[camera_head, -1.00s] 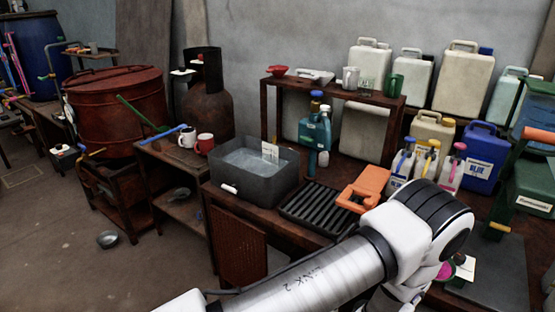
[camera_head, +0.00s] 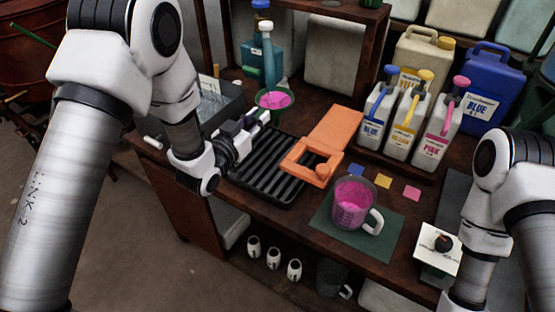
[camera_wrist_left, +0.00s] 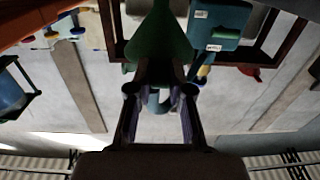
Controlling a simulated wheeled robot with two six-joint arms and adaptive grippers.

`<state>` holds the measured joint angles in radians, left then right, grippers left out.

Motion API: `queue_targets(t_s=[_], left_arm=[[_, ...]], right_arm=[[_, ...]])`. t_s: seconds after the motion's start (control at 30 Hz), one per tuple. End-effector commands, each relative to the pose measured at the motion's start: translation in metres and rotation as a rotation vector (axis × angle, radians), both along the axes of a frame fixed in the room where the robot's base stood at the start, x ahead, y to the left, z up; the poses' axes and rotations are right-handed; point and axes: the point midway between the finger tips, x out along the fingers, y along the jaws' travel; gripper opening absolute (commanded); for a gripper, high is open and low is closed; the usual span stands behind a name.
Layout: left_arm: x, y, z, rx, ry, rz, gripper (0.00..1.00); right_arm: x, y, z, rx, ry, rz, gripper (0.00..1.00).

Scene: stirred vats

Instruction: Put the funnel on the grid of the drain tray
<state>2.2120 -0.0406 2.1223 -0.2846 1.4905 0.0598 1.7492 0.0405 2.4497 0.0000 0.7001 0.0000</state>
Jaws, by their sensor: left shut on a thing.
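The green funnel (camera_head: 273,101), pink inside, is held upright by its side in my left gripper (camera_head: 258,120), which is shut on it. In the left wrist view the green funnel (camera_wrist_left: 160,38) shows between the fingertips (camera_wrist_left: 160,85). The drain tray (camera_head: 247,180) is black with a ribbed grid and lies on the bench. The funnel appears above the tray's back left edge, apart from the grid. My left wrist covers part of the tray's left side. My right arm comes in at the right, but its gripper is not visible.
An orange frame (camera_head: 337,130) overlaps the tray's right side. A pink-filled jug (camera_head: 352,203) stands on a green mat (camera_head: 318,225). Blue, yellow and pink bottles (camera_head: 430,140) stand at the back right. A teal bottle (camera_head: 265,60) stands close behind the funnel; a grey basin (camera_head: 232,95) is to its left.

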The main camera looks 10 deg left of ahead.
Motion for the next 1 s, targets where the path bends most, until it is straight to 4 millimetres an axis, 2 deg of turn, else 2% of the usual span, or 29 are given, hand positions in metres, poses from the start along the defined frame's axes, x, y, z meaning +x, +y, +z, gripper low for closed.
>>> queue_targets(t_s=[0.03,0.1,0.2,0.27,0.37,0.5,0.8,1.0], left_arm=[[0.0,-0.001,-0.001,0.007,0.0,-0.02,0.0],[0.0,-0.003,0.0,0.018,0.016,-0.032,0.0],[-0.002,-0.003,0.001,0.031,0.044,-0.029,0.0],[-0.003,-0.003,-0.001,0.036,0.059,-0.027,0.0],[-0.004,-0.002,-0.016,0.038,0.073,-0.025,0.0],[-0.004,-0.002,-0.045,0.037,0.072,-0.024,0.0],[-0.004,-0.002,-0.09,0.037,0.07,-0.024,0.0],[-0.004,-0.002,-0.092,0.038,0.067,-0.024,0.0]], right_arm=[[0.0,0.0,-0.016,0.0,0.0,0.001,0.38],[0.0,0.0,-0.031,0.0,0.0,0.001,0.38],[-0.001,0.0,-0.049,0.0,0.001,0.001,0.38],[-0.001,0.0,-0.054,0.0,0.001,0.001,0.38],[0.0,0.0,-0.054,0.0,0.0,0.001,0.38],[0.0,0.0,-0.055,0.0,-0.001,0.001,0.38],[0.0,0.0,-0.058,0.0,0.0,0.001,0.38],[0.0,0.0,-0.058,0.0,-0.001,0.001,0.38]])
